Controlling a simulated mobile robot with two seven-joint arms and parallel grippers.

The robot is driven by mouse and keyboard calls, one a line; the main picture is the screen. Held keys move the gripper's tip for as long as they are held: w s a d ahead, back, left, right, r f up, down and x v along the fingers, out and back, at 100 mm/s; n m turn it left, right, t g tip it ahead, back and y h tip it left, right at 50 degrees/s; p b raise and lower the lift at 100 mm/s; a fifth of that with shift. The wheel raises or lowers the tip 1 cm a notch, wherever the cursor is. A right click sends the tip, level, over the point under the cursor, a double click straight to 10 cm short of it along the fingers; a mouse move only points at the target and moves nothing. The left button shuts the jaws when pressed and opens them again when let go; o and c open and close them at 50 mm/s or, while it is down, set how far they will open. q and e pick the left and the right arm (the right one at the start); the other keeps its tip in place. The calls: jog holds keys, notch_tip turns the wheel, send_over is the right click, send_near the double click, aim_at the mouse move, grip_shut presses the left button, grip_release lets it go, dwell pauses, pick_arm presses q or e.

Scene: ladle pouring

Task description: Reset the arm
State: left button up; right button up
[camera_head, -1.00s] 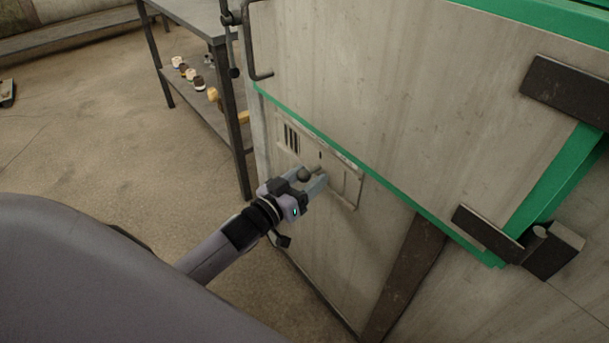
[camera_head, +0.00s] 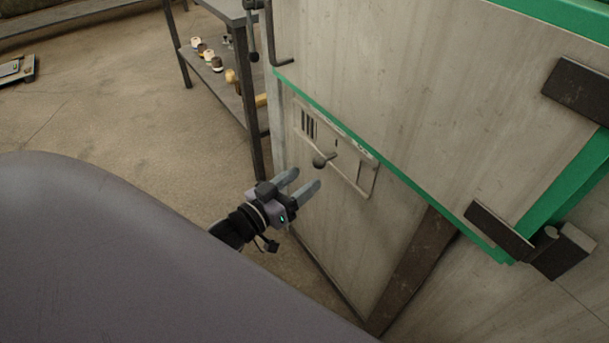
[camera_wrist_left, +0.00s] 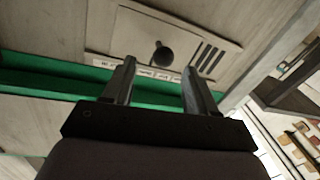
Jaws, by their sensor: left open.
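My left gripper (camera_head: 301,182) is open and empty in the head view, to the lower left of a dark round knob (camera_head: 322,160) and apart from it. The knob sits on a pale panel (camera_head: 366,178) with dark slots, set in the front of a large grey cabinet (camera_head: 390,100) with green edging. In the left wrist view the open fingers (camera_wrist_left: 160,80) point at the panel, and the knob (camera_wrist_left: 162,56) shows beyond the gap between them. My right gripper is not in view.
A dark metal shelf table (camera_head: 228,12) stands left of the cabinet, with several small containers (camera_head: 210,57) on its lower shelf. Dark hinge-like brackets (camera_head: 500,232) stick out from the cabinet on the right. The floor (camera_head: 110,100) at the left is largely clear.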

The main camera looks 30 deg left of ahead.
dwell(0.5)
pick_arm(q)
jog(key=s+d+f+m+g, duration=0.1)
jog(key=s+d+f+g, duration=0.35)
jog(key=s, duration=0.25)
jog(key=s+d+f+m+g, duration=0.1)
jog(key=s+d+f+g, duration=0.3)
jog(key=s, duration=0.4)
notch_tip(320, 180, up, 14)
jog(key=s+a+t+y+p, duration=0.1)
jog(key=p, duration=1.7)
